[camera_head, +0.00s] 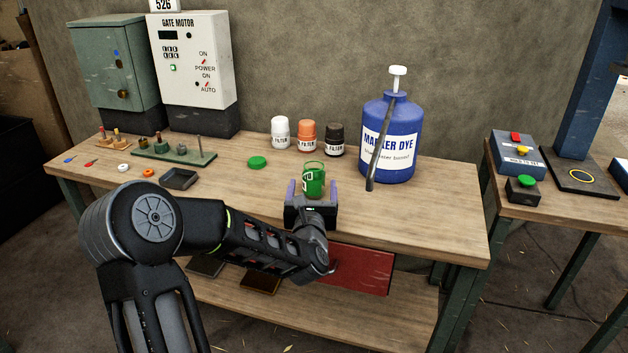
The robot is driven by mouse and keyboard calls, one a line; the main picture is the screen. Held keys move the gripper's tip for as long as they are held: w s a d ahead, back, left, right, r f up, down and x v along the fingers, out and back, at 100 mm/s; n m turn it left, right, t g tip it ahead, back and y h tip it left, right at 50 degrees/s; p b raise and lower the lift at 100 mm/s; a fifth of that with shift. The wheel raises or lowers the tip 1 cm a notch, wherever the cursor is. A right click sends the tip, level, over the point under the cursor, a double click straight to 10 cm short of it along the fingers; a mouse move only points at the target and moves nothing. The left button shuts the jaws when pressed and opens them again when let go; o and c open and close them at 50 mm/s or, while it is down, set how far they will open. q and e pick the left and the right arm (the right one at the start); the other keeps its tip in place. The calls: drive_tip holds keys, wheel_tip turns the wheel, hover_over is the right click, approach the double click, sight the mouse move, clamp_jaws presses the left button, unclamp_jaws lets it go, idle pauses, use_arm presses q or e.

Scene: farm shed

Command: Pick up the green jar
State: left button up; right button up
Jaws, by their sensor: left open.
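I cannot tell whether the fingers touch the jar. The jar's base is hidden behind the gripper. A green lid (257,162) lies on the bench to the left of the jar. My right gripper is out of view.
White (280,132), orange (306,137) and black (335,140) filter bottles stand behind the jar. A small dark tray (180,179) lies left. The bench's front right is clear.

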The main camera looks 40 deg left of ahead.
sight(314, 181)
use_arm(q)
drive_tip(key=x, duration=0.5)
drive_tip(key=shift+r, duration=0.1)
idle(0.6)
drive_tip(key=c, duration=1.5)
drive_tip(key=shift+o, duration=0.2)
wheel_tip(314, 181, up, 10)
drive_tip(key=p, duration=0.1)
idle(0.5)
